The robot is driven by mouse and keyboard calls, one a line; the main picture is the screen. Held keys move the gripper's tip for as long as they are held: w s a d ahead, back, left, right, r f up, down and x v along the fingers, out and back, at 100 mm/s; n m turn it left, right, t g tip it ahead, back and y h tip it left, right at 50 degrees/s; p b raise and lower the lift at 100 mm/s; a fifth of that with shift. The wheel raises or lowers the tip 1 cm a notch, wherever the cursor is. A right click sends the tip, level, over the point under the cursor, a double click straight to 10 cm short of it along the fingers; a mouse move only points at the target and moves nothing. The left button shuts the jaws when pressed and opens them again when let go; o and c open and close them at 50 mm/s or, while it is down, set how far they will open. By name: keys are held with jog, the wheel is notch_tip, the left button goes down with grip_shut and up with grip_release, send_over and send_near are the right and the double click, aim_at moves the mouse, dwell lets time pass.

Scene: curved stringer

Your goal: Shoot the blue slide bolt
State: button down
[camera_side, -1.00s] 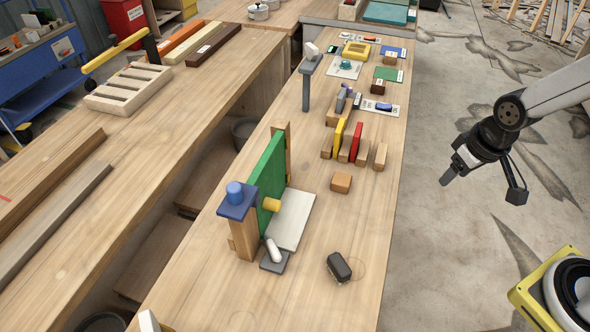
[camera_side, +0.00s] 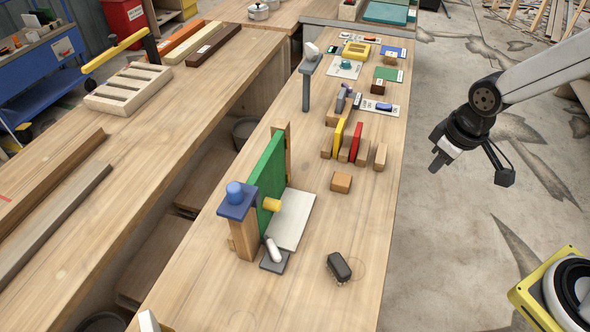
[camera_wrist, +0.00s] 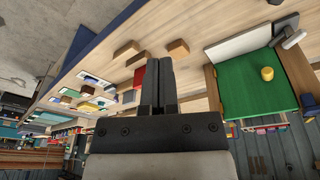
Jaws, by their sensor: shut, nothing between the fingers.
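A blue plate (camera_side: 237,205) with a round blue knob (camera_side: 234,188) on it sits on top of a wooden post (camera_side: 243,240) in the side view; it looks like the slide bolt. Beside it stands an upright green door panel (camera_side: 270,172) with a yellow knob (camera_side: 271,205).
A white handle on a grey base (camera_side: 273,262) and a dark block (camera_side: 339,267) lie near the door. A wooden block (camera_side: 341,182), upright coloured slats (camera_side: 339,140) and a grey post (camera_side: 306,90) stand farther back. The bench's right front is clear.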

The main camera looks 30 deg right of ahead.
jog(key=w+a+r+n, duration=0.3)
jog(key=w+a+n, duration=0.3)
jog(key=a+n, duration=0.25)
jog(key=n+h, duration=0.2)
jog(key=n, duration=1.7)
send_near(233, 210)
jog(key=s+a+r, duration=0.2)
jog(key=s+r, duration=0.2)
jog(key=shift+s, duration=0.2)
jog(key=shift+f, duration=0.15)
jog(key=shift+w+d+f, duration=0.5)
jog(key=shift+w+f, duration=0.45)
jog(key=shift+f, duration=0.65)
jog(key=shift+w+d+f, duration=0.5)
jog(key=shift+w+f, duration=0.4)
jog(key=shift+f, duration=0.65)
jog(key=shift+w+d+f, duration=0.55)
jog(key=shift+w+f, duration=0.4)
jog(key=shift+f, duration=0.65)
